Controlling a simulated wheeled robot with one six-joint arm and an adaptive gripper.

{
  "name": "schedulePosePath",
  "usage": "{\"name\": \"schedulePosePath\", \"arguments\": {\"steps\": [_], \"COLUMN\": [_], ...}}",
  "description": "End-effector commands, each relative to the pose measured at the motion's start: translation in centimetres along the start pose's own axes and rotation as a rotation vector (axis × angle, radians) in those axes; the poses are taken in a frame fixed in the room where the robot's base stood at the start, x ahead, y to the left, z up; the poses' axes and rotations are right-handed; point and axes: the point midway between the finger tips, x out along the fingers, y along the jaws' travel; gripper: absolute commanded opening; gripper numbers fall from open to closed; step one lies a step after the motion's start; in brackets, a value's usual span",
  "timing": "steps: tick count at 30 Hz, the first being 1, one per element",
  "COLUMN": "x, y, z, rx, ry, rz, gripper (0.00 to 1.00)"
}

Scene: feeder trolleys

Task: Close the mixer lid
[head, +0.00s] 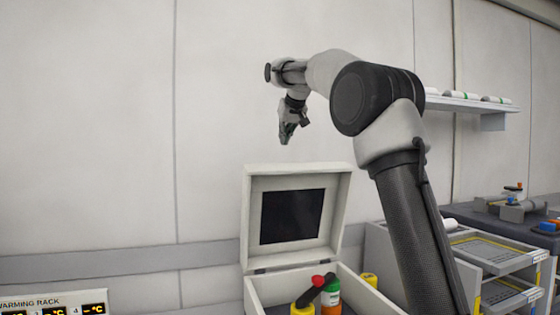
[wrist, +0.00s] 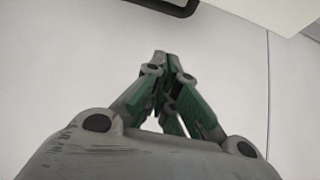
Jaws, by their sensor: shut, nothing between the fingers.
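In the head view a cream box, which looks like the mixer, stands low in the middle with its lid (head: 334,207) raised upright. The lid has a dark square panel on its inner face and is hinged at the box's back edge (head: 262,270). My gripper (head: 284,141) hangs above the lid's top edge, apart from it, pointing down. In the wrist view my gripper (wrist: 160,56) is shut and empty, its green-padded fingers together. A pale edge with a dark part shows at the top of the wrist view; I cannot tell if it is the lid.
Bottles with red and green caps (head: 331,291) stand in the open box. A warming rack (head: 52,303) is at lower left. A grey shelf trolley (head: 490,250) stands at right, beside a dark bench. A wall shelf (head: 470,104) is at upper right.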

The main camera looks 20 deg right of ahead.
Motion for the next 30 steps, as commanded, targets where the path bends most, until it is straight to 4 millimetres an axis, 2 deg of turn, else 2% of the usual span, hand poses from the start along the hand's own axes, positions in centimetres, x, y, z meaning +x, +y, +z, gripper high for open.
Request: {"name": "schedulePosePath", "arguments": {"steps": [3,8,19,25,30], "x": [0.9,2.8,10.7,9.5,9.2], "y": [-0.2,-0.2,-0.1,-0.2,-0.2], "z": [-0.8,-0.8,-0.9,1.5,2.6], "rx": [0.001,0.001,0.001,0.0,0.0], "ry": [0.01,0.008,0.01,0.011,0.012], "rz": [0.0,0.0,0.0,-0.001,0.0], "gripper": [0.0,0.0,0.0,0.0,0.0]}}
